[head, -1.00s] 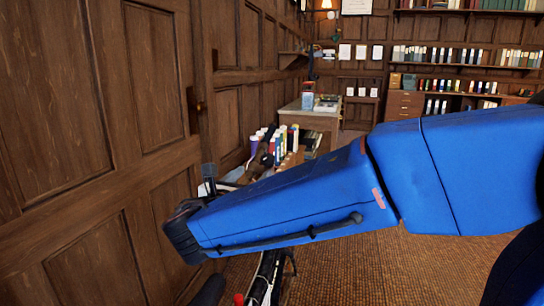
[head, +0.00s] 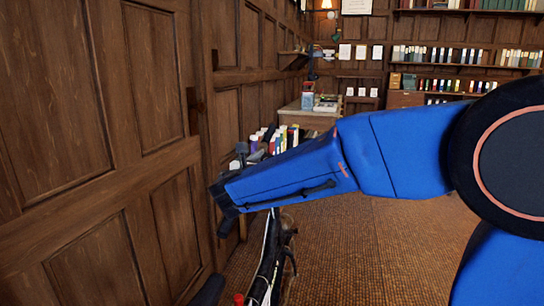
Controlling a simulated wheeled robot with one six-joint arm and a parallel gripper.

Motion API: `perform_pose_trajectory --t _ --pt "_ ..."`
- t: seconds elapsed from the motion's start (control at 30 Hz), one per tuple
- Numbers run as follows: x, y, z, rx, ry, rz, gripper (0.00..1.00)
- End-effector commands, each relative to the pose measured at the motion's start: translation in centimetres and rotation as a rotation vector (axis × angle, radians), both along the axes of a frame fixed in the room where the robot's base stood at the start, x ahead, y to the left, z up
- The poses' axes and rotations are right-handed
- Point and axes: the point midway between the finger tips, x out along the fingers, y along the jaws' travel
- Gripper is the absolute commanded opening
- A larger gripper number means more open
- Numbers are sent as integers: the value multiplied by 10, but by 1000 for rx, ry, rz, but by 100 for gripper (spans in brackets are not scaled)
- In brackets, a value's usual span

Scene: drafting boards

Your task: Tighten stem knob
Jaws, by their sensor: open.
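No stem knob can be made out for certain. A dark bicycle-like frame (head: 268,270) with a pale cable stands low in the middle of the head view, partly covered by my blue arm and cut off by the lower edge. A small red part (head: 238,299) shows at its lower left; I cannot tell what it is. My arm reaches from the right across the picture, and its dark wrist end is above and left of the frame. My gripper's fingers cannot be made out past the wrist and forearm.
A panelled wooden wall (head: 95,140) runs close along the left. Upright books (head: 275,139) stand behind my arm, and a desk (head: 312,119) is farther back. Bookshelves (head: 450,70) line the far wall. The woven floor (head: 370,250) is open on the right of the frame.

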Motion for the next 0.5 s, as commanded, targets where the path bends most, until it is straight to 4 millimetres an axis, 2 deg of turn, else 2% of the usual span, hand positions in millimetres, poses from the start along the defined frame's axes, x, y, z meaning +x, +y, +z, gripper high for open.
perform_pose_trajectory --t 0.2,0.5 --pt "20 -8 0 -1 0 0 53" --pt "24 -10 0 -1 0 1 53"
